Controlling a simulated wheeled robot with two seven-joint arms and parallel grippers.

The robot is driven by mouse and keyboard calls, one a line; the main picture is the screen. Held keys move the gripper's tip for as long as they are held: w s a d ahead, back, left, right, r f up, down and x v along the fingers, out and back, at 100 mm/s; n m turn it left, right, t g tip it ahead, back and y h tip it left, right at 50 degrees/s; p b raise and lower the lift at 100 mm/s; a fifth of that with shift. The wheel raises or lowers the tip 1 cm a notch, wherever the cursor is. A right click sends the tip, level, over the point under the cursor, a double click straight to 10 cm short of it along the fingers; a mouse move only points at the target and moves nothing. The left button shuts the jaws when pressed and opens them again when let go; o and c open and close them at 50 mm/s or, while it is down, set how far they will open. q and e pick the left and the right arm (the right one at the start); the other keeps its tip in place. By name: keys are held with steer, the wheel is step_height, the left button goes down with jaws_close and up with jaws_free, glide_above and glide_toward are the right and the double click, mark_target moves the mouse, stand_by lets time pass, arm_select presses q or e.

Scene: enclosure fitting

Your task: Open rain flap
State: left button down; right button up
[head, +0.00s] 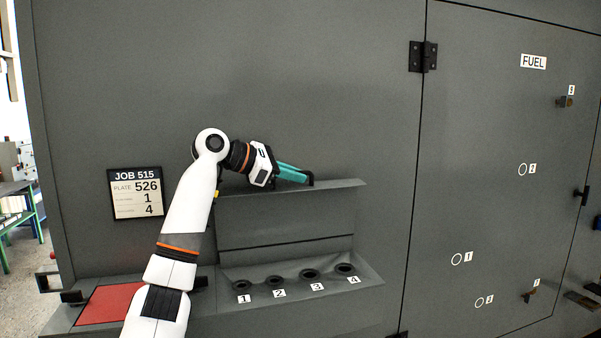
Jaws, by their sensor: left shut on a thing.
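The rain flap (342,187) shows as a thin grey strip that juts out from the enclosure wall above the recess. It looks raised, with the recess below it exposed. My left gripper (308,180) has teal fingers and is shut on the flap at its upper edge, right of the flap's middle. The fingers hide a small part of that edge. Below the flap, a sloped ledge (300,292) carries dark round glands (309,274) labelled 1 to 4. My right gripper is not in view.
A job sign (136,193) reading JOB 515, plate 526, hangs left of my arm. A red pad (112,304) lies on a low shelf at lower left. A door (510,130) marked FUEL, with a hinge (423,57) and small numbered fittings, is at right.

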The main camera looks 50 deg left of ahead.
arm_select(q)
steer(key=shift+w+a, duration=0.15)
steer(key=shift+a, duration=0.15)
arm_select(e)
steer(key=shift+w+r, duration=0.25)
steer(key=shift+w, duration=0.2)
arm_select(q)
steer(key=c, duration=1.8)
jaws_free()
steer(key=shift+o, duration=0.2)
steer(key=shift+a+f, duration=0.1)
steer(key=shift+a, duration=0.05)
